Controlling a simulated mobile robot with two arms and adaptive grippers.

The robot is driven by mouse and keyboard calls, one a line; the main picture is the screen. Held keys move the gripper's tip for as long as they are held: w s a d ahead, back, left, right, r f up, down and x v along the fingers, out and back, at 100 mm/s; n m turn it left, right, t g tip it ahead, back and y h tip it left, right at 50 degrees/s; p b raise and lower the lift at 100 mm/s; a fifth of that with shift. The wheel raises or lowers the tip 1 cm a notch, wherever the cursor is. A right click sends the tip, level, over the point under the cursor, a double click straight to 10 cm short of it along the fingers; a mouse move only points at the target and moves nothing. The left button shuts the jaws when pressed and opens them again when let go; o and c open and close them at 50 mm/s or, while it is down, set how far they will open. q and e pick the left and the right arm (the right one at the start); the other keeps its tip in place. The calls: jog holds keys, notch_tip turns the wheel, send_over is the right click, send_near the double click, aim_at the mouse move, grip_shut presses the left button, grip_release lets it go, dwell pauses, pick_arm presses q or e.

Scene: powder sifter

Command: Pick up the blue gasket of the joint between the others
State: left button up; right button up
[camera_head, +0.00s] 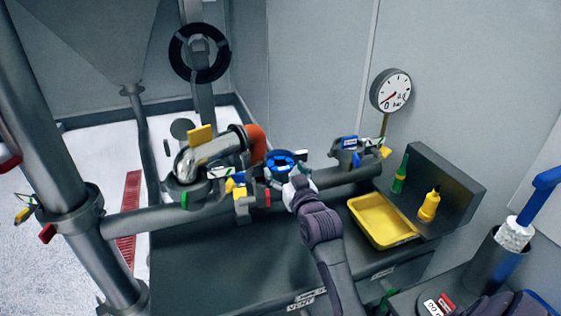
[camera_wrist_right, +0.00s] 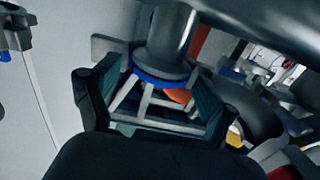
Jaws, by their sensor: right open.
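The blue gasket (camera_head: 281,161) shows as a ring on the middle joint of the horizontal pipe in the head view. A joint with a bent metal pipe (camera_head: 207,150) stands to its left. A joint with a blue top (camera_head: 349,143) stands to its right. My right gripper (camera_head: 287,180) is at the near side of the middle joint. In the right wrist view my open gripper (camera_wrist_right: 152,100) has a dark finger on each side of a blue ring (camera_wrist_right: 163,80) around a metal cylinder. Whether the fingers touch the ring cannot be told. My left gripper is not in view.
A yellow tray (camera_head: 382,221) lies on the dark bench to the right, with a yellow bottle (camera_head: 429,206) and a green bottle (camera_head: 401,173) beyond it. A pressure gauge (camera_head: 391,90) stands behind. Colored clamp handles stick out around the joints, close to my right gripper.

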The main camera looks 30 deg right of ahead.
jog(key=shift+x, duration=0.8)
jog(key=shift+s, duration=0.1)
jog(key=shift+c, duration=0.7)
jog(key=c, duration=0.6)
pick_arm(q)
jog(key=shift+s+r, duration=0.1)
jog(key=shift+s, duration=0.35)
pick_arm(e)
jog(key=shift+o, duration=0.2)
jog(key=shift+r, duration=0.1)
